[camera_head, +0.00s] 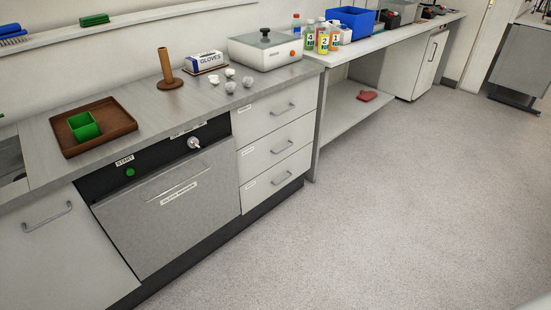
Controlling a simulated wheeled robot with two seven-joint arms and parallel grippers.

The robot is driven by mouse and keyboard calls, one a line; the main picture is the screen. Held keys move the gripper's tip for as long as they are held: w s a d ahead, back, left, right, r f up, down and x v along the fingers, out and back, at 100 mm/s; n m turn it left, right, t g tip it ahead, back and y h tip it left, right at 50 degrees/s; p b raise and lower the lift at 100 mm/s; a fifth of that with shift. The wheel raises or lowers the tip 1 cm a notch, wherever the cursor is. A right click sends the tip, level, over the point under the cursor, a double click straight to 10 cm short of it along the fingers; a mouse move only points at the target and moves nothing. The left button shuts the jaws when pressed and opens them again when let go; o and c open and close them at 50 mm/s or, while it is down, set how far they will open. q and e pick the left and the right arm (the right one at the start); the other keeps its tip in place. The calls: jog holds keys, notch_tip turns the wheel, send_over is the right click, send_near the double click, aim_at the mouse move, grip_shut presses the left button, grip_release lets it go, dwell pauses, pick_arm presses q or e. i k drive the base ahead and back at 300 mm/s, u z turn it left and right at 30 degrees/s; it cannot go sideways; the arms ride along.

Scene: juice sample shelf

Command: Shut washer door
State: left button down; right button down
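The washer door (170,218) is a grey metal front panel labelled as a glass washer, at the left of the view. It stands close to upright below a black control strip. A bar handle (174,192) runs across its upper part. A dark strip shows along its left side, but I cannot tell whether the door is fully shut or slightly ajar. The control strip carries a green start button (130,172) and a pale knob (194,143). Neither of my grippers shows in this view.
The counter above holds a brown tray (66,149) with a green box (84,126), a wooden post (167,66), a gloves box and a white device (265,49). White drawers (277,138) stand right of the washer. The grey floor (370,210) in front is clear.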

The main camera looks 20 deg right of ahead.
aim_at(153, 222)
jog(key=z, duration=1.45)
jog(key=i, duration=2.35)
jog(key=u, duration=2.25)
